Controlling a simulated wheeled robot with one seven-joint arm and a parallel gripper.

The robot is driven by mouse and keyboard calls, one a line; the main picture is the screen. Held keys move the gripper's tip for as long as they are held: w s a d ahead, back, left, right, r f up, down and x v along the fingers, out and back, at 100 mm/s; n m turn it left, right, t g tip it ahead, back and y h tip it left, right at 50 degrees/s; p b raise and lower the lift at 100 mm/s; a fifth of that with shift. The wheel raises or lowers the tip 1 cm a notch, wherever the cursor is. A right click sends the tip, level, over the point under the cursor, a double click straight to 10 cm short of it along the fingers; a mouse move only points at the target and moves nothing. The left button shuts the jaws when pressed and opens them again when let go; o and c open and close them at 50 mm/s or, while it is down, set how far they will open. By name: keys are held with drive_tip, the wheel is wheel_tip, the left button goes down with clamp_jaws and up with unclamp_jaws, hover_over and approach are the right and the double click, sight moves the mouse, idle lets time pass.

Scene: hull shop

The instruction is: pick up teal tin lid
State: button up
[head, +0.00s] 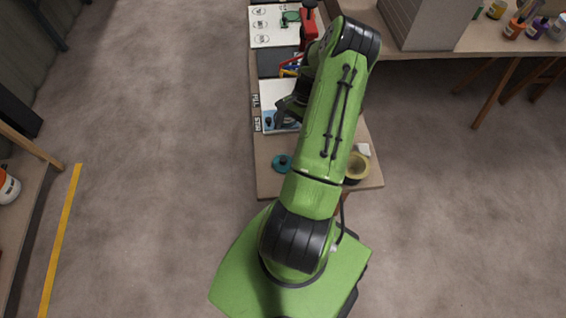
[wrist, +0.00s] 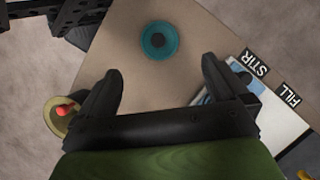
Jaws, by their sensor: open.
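The teal tin lid (head: 282,162) lies on the bench near its front left corner, a small teal disc with a dark knob in the middle. In the wrist view the teal tin lid (wrist: 158,41) lies flat on the bench top, beyond the fingertips and roughly centred between them. My gripper (wrist: 160,78) is open and empty, apart from the lid. In the head view my gripper (head: 285,113) is partly hidden by my green arm, above the bench beyond the lid.
The bench (head: 268,187) holds a white sheet marked STIR and FILL (wrist: 262,120), a yellowish round container (head: 358,165) and a red device (head: 308,27). Bare bench top surrounds the lid. A second table (head: 480,50) with jars stands at the upper right.

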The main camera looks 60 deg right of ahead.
sight(284, 159)
drive_tip(key=b+x, duration=0.1)
drive_tip(key=x, duration=0.5)
drive_tip(key=b+x, duration=0.1)
drive_tip(key=x, duration=0.5)
drive_tip(key=shift+s+a+f+b, duration=0.1)
drive_tip(key=shift+s+f+b, duration=0.1)
drive_tip(key=shift+f+b, duration=0.15)
drive_tip(key=shift+r, duration=0.1)
drive_tip(key=shift+c, duration=0.3)
drive_tip(key=c, duration=0.8)
